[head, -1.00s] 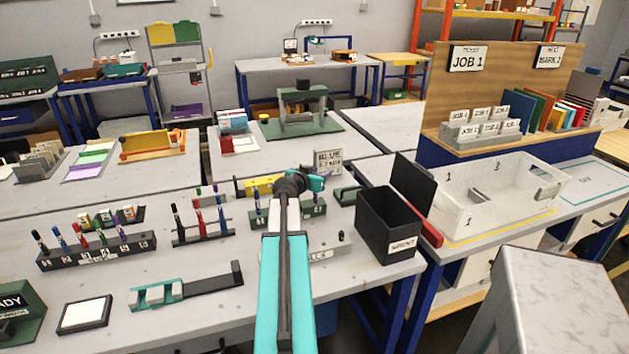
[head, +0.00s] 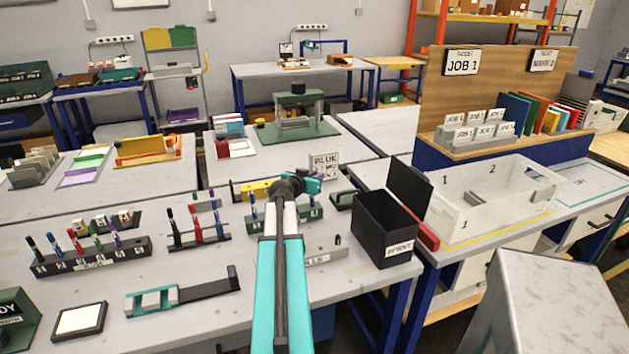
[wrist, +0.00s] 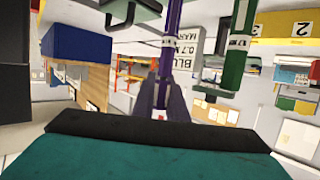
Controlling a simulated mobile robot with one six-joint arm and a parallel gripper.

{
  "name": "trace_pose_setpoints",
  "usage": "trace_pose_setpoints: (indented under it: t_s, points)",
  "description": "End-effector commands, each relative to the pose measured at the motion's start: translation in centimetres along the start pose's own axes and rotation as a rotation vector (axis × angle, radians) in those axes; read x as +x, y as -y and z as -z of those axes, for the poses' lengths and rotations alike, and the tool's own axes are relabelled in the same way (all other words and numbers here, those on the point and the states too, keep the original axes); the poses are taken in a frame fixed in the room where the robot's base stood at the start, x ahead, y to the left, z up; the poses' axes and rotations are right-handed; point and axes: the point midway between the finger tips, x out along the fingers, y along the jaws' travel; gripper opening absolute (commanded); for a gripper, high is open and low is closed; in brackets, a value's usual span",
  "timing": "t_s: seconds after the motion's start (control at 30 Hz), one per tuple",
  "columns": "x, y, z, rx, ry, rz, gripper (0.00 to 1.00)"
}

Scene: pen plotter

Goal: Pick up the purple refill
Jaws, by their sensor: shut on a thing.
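The purple refill (wrist: 172,42) is a thin purple rod with a pale printed band. In the wrist view it runs up from between the fingers of my gripper (wrist: 163,103), which are shut on it. A green refill (wrist: 240,45) with a white band stands apart, to its right in that view. In the head view my gripper (head: 312,184) is over the bench by the green refill stand (head: 310,210); my arm hides its fingers and the purple refill there. I cannot tell whether the refill's end is clear of the stand.
A sign reading BLUE (head: 324,165) stands just behind my gripper. A black bin (head: 384,230) is to the right, with a white crate (head: 470,210) beyond. Pen racks (head: 95,258) are at the left. The bench front by the grey-green fixture (head: 185,293) has bare room.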

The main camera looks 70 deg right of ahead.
Motion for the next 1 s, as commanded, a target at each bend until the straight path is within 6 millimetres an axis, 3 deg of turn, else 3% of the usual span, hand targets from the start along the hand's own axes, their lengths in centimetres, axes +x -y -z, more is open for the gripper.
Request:
trace_pose_setpoints:
  t_s: [0.37,1.0]
  points:
    - [-1.1,0.0,3.6,0.002,-0.002,0.000,0.00]
    - [-4.2,0.0,14.1,0.002,-0.002,0.000,0.00]
